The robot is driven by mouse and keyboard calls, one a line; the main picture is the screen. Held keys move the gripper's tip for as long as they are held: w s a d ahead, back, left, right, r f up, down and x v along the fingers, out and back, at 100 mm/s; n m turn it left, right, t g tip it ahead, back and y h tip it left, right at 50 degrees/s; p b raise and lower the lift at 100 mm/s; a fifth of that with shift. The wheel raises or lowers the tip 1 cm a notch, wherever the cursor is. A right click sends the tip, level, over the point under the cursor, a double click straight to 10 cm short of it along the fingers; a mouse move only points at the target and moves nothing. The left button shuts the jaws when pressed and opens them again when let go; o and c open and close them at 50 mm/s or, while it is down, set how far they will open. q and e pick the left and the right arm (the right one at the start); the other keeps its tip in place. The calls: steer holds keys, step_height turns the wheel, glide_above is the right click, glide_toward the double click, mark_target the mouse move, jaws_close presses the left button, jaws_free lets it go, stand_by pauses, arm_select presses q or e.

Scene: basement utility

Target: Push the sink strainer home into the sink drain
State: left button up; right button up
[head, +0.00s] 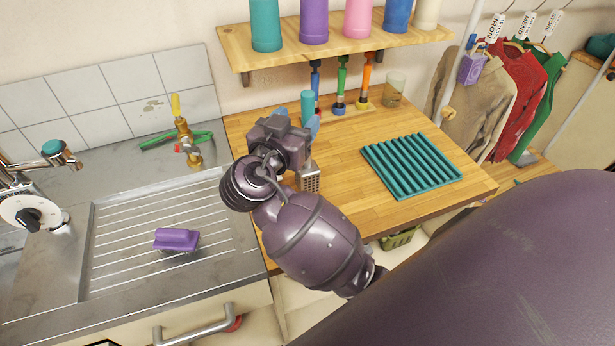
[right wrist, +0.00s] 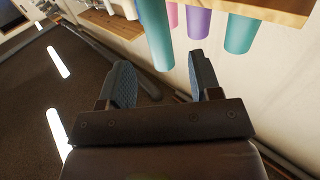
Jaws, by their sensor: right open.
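My right gripper (head: 297,118) is over the back left part of the wooden counter, fingers pointing toward the wall. In the right wrist view its two blue-padded fingers (right wrist: 162,82) are apart with nothing between them. A teal cylinder (head: 307,103) stands just beyond the fingertips; a teal cylinder also shows past them in the wrist view (right wrist: 156,32). A perforated metal piece (head: 310,178) stands partly behind my right wrist; I cannot tell whether it is the sink strainer. I see no clear strainer or sink drain. My left gripper is out of view.
A purple sponge-like block (head: 177,239) lies on the ribbed steel drainboard (head: 120,262). A brass tap (head: 187,140) and green pliers-like tool stand behind it. A teal ribbed mat (head: 411,165) lies on the wooden counter (head: 345,200). A shelf (head: 340,44) with bottles hangs above.

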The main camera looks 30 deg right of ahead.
mark_target(305, 113)
steer(key=shift+f+p+x, duration=0.1)
steer(key=shift+p+x, duration=0.45)
steer(key=shift+x, duration=0.85)
steer(key=shift+f+p+x, duration=0.15)
steer(key=shift+p+x, duration=0.35)
steer(key=shift+x, duration=0.85)
steer(key=shift+c, duration=0.5)
jaws_close()
